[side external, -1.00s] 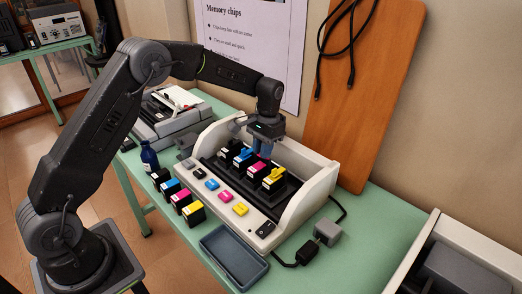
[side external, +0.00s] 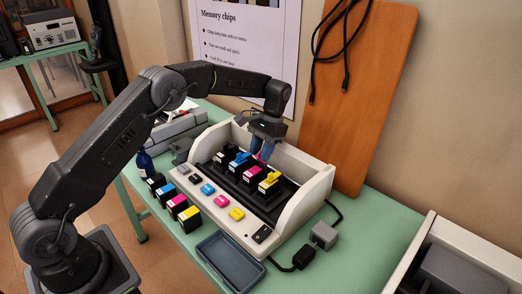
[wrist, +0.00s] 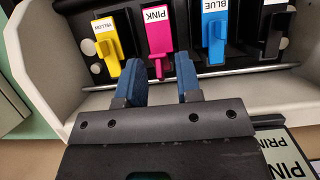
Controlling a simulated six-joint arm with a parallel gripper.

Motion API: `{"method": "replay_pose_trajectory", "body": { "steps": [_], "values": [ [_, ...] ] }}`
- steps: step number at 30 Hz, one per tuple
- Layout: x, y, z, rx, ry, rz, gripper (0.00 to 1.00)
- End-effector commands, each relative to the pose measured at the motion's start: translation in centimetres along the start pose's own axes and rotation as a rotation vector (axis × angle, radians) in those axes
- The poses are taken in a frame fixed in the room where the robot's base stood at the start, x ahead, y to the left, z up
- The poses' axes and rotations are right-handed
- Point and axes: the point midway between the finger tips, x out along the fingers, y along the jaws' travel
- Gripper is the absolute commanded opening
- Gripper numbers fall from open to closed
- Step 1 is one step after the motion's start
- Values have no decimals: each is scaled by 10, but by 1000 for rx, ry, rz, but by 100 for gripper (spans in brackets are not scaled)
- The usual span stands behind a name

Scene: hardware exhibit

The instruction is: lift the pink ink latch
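The pink ink latch (wrist: 157,42) is on the cartridge labelled PINK, between the yellow and blue ones in the wrist view. Its narrow end reaches toward the gap between my fingers. My gripper (wrist: 160,78) is open, with a blue-padded finger on either side of that end and a visible gap between them. No grip on the latch shows. I cannot tell the latch's exact tilt.
The yellow latch (wrist: 128,50) and blue latch (wrist: 214,38) flank the pink one closely. A black cartridge (wrist: 275,22) is farther right. The white printer walls (side external: 309,185) enclose the row. Loose cartridges (side external: 178,205) and an empty tray (side external: 228,262) stand in front.

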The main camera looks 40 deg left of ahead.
Motion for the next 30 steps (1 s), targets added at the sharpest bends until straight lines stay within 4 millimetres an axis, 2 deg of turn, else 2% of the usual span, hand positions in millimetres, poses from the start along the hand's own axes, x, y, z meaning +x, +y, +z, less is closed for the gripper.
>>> {"method": "replay_pose_trajectory", "body": {
  "steps": [8, 19, 24, 30],
  "values": [
    [-4, 0, 0, 0, 1, 0, 32],
    [-54, 0, -1, 0, 2, 0, 32],
    [-67, 0, -1, 0, 1, 0, 32],
    [-74, 0, 0, 0, 0, 0, 32]
  ]
}}
